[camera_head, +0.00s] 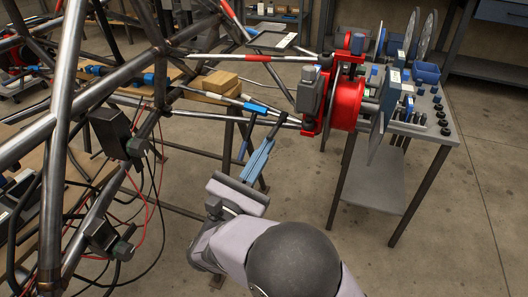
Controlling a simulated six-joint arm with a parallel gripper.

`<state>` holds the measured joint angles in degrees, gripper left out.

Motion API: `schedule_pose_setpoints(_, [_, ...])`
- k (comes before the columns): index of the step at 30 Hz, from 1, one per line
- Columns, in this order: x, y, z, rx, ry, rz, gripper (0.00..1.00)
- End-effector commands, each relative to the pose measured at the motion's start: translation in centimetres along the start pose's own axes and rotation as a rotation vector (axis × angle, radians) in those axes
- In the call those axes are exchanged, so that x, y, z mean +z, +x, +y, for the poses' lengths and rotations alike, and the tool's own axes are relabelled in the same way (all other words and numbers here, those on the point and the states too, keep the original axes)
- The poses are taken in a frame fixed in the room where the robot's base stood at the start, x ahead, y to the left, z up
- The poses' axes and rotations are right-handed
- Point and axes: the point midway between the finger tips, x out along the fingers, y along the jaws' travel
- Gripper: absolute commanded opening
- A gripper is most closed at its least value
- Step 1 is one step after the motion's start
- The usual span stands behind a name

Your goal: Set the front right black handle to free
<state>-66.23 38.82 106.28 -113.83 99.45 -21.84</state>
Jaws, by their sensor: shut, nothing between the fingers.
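My gripper (278,122) reaches up from the bottom of the view, its slim blue-grey fingers shut and empty. Its tip is below the blue fitting (257,107) on a suspension rod, and left of the red upright (325,100). I see no clear contact with either. The red upright carries a grey block (309,89) and a red hub (347,104), with a disc (378,138) at its right. A small black part (308,126) shows low on the upright. I cannot tell whether it is the front right black handle, nor how any handle is set.
Bare metal chassis tubes (66,75) fill the left, with black boxes and loose red and black cables (155,205). A grey cart (420,133) with small parts and discs stands right of the hub. Wooden blocks (220,81) lie behind. Floor is clear at lower right.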

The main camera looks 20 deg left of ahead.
Motion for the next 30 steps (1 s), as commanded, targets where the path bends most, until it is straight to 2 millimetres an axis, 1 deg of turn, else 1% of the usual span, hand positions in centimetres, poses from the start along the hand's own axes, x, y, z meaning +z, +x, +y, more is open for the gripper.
schedule_pose_setpoints(8, [0.3, 0.1, 0.1, -0.001, 0.0, 0.016, 0.0])
schedule_pose_setpoints(19, [1.8, 0.3, 0.4, -0.029, -0.008, 0.187, 0.0])
schedule_pose_setpoints(30, [3.7, 0.6, 0.7, -0.047, -0.012, 0.301, 0.0])
